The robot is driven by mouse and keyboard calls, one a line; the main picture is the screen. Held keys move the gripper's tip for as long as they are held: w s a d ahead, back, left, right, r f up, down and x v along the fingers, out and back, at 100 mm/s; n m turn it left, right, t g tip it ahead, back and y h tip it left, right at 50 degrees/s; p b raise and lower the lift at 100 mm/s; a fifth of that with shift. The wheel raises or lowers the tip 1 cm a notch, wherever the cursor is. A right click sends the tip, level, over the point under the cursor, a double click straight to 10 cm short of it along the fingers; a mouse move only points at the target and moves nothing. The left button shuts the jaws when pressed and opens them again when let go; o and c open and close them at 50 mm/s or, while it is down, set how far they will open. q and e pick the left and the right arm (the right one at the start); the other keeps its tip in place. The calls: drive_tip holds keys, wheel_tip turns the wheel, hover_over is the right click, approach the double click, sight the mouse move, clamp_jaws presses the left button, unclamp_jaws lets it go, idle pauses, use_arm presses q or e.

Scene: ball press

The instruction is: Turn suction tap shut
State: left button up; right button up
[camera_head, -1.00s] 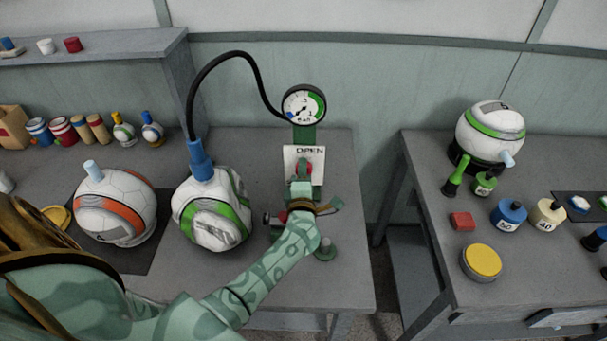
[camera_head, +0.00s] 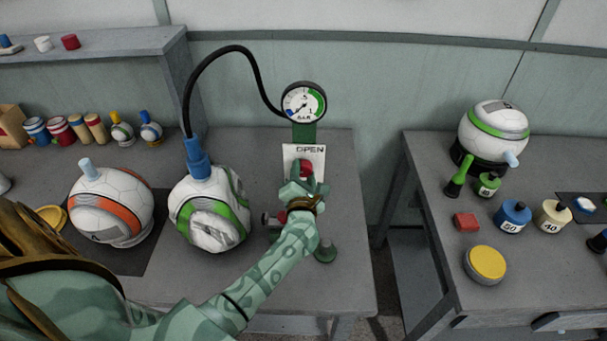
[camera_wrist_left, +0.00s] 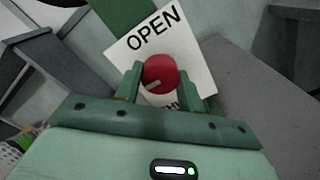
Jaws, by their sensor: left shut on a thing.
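The suction tap (camera_head: 306,168) is a red round knob in front of a white plate (camera_head: 318,155) marked OPEN at its top. My left gripper (camera_head: 305,182) is shut on the tap. In the left wrist view the red tap (camera_wrist_left: 160,73) sits between the two green fingers of my left gripper (camera_wrist_left: 161,88), and a pale mark on it points to the lower left. The lower word on the plate (camera_wrist_left: 195,60) is mostly hidden. A gauge (camera_head: 303,102) stands above the plate, its needle toward the lower left. My right gripper is not in view.
A black hose runs from the gauge to a blue fitting (camera_head: 198,163) on a crumpled white and green ball (camera_head: 209,212). A white and orange ball (camera_head: 111,206) stands left of it. A second table (camera_head: 430,200) lies across a gap at the right.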

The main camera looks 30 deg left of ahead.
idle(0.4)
use_arm(q)
drive_tip(key=o, duration=1)
drive_tip(key=shift+c, duration=0.2)
drive_tip(key=p+v, duration=0.3)
drive_tip(key=v, duration=1.3)
drive_tip(key=shift+d, duration=0.2)
drive_tip(key=shift+s+f, duration=0.1)
